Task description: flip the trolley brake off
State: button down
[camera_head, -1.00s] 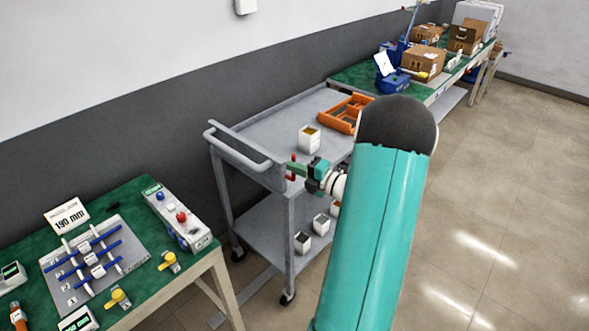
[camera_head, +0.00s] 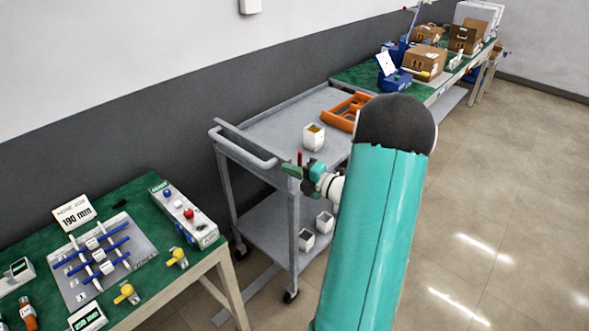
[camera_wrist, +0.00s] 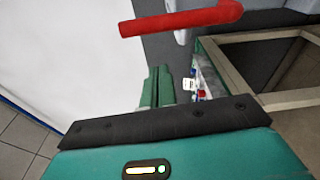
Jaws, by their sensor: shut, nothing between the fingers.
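The grey trolley (camera_head: 262,128) stands in the middle of the head view. A small upright red lever (camera_head: 299,158), likely the brake, shows by its near corner, just above and behind my gripper. In the wrist view a red bar with a bent end (camera_wrist: 185,18) crosses the top. My gripper (camera_head: 287,170) is at the trolley's near corner. Its green fingers (camera_wrist: 157,88) are shut and empty, and a gap shows between them and the red bar in the wrist picture. I cannot tell whether they touch the lever; its lower part is hidden.
A white box (camera_head: 313,139) and an orange tray (camera_head: 349,110) are on the trolley's top; white containers (camera_head: 307,240) are on its lower shelf. A green-topped bench (camera_head: 150,262) stands at the left, another (camera_head: 358,78) at the back. Open floor (camera_head: 480,200) lies right.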

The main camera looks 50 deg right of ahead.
jog(key=s+d, duration=0.1)
jog(key=s, duration=0.9)
jog(key=shift+d, duration=0.35)
jog(key=shift+w, duration=0.1)
